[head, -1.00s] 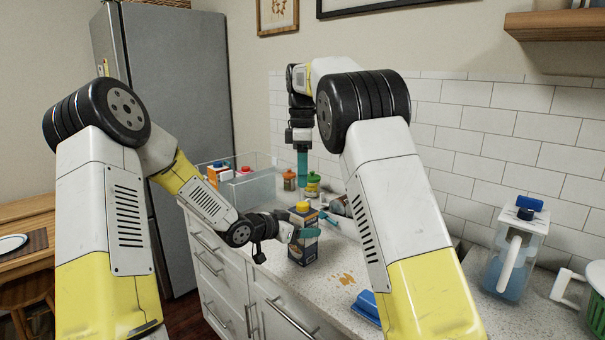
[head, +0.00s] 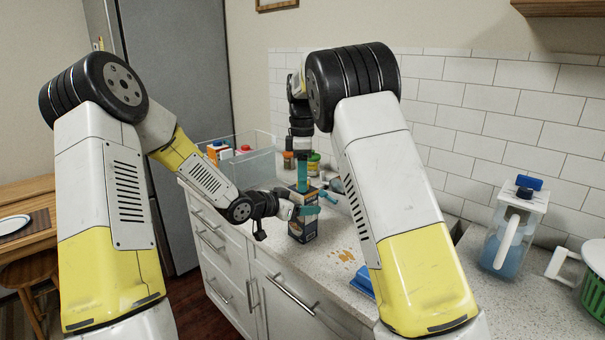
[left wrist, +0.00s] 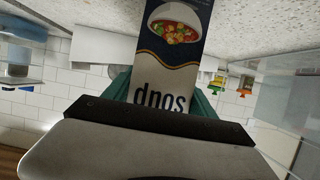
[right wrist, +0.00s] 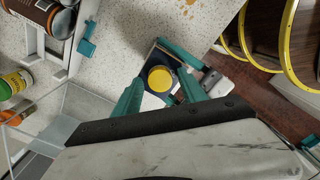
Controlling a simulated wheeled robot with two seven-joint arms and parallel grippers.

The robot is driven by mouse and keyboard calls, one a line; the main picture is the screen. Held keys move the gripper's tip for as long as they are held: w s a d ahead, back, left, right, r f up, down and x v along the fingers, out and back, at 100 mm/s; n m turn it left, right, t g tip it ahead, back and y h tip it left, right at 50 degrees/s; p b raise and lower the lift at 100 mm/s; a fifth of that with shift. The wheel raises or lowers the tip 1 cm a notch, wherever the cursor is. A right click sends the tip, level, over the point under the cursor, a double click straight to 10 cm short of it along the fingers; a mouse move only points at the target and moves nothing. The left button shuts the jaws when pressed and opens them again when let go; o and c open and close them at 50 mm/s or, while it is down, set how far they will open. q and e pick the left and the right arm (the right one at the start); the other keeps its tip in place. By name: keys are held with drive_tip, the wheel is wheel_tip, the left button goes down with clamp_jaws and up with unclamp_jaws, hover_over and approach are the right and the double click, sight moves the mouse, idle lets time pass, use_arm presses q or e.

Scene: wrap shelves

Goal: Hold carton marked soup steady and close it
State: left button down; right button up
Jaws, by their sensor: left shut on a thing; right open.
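The dark blue soup carton (head: 302,228) stands upright on the counter. In the left wrist view the carton (left wrist: 172,75) shows upside down, with "soup" lettering and a bowl picture. My left gripper (head: 307,208) is shut on the carton's upper part from the side. My right gripper (head: 302,185) points straight down over the carton's top, with its fingers open. In the right wrist view the yellow cap (right wrist: 160,79) sits on the carton top, between and just beyond the open fingers of my right gripper (right wrist: 160,98). Whether the fingers touch the cap is unclear.
A clear bin (head: 259,150) with cartons stands at the back left, beside jars (head: 313,163). Orange spill marks (head: 346,255) and a blue object (head: 362,281) lie to the right. A pitcher (head: 511,247) and a green basket (head: 597,290) stand further right.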

clamp_jaws()
drive_tip(key=m, duration=0.4)
drive_tip(key=shift+m, duration=0.4)
drive_tip(key=m, duration=1.2)
drive_tip(key=shift+m, duration=0.4)
drive_tip(key=m, duration=0.7)
drive_tip(key=shift+o, duration=0.8)
unclamp_jaws()
